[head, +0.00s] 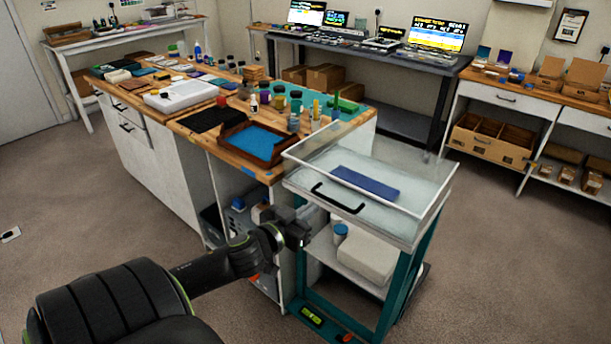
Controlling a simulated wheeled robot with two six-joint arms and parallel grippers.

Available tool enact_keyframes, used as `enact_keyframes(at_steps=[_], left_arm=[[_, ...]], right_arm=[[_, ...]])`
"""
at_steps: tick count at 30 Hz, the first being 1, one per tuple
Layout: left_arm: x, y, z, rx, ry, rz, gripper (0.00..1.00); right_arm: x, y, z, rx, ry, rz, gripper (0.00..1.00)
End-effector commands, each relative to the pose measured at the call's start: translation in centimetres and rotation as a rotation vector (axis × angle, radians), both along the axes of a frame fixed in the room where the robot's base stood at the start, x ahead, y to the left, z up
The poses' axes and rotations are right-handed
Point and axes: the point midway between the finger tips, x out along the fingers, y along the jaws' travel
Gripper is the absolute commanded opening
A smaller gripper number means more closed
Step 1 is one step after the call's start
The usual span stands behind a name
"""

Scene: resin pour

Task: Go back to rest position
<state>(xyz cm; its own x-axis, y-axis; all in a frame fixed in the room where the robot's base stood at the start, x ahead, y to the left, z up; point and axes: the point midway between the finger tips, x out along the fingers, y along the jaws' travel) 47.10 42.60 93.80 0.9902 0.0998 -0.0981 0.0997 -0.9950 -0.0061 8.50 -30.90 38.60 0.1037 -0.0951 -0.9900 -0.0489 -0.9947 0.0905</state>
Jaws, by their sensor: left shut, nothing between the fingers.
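My left arm comes in from the lower left, and my left gripper (300,228) is shut and empty. In the picture it shows in front of the near side of a teal-legged stand, just below the black handle (338,198) of a clear-lidded case (420,222). I cannot tell whether it touches the stand. A flat blue piece (365,181) shows in the case. My right gripper is not in the head view.
The wooden-topped workbench (262,177) behind holds a tray with a blue sheet (258,141), a white box (180,95) and several bottles. A dark desk with screens (437,34) stands at the back. Carpet is clear at the lower right (500,270).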

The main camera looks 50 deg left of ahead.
Motion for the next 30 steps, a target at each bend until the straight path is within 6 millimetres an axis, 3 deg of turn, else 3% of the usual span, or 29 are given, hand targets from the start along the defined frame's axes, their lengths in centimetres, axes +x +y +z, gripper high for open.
enact_keyframes(at_steps=[12, 16, 20, 23, 27, 30], left_arm=[[-0.9, -0.1, -0.1, 0.001, 0.0, 0.0, 0.0], [-0.9, 1.0, -2.3, 0.007, 0.04, 0.03, 0.0], [-1.5, 3.7, -8.4, 0.027, 0.154, 0.101, 0.0], [-3.0, 5.7, -15.0, 0.043, 0.28, 0.159, 0.0], [-6.5, 6.9, -24.2, 0.055, 0.467, 0.213, 0.0], [-9.9, 6.7, -30.6, 0.055, 0.603, 0.229, 0.0]], right_arm=[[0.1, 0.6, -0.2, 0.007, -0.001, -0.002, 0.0], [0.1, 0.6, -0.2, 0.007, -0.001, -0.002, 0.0], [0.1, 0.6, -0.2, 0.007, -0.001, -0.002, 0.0], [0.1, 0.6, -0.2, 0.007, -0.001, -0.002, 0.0], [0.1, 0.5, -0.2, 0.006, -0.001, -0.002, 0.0], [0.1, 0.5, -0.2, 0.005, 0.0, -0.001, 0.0]])
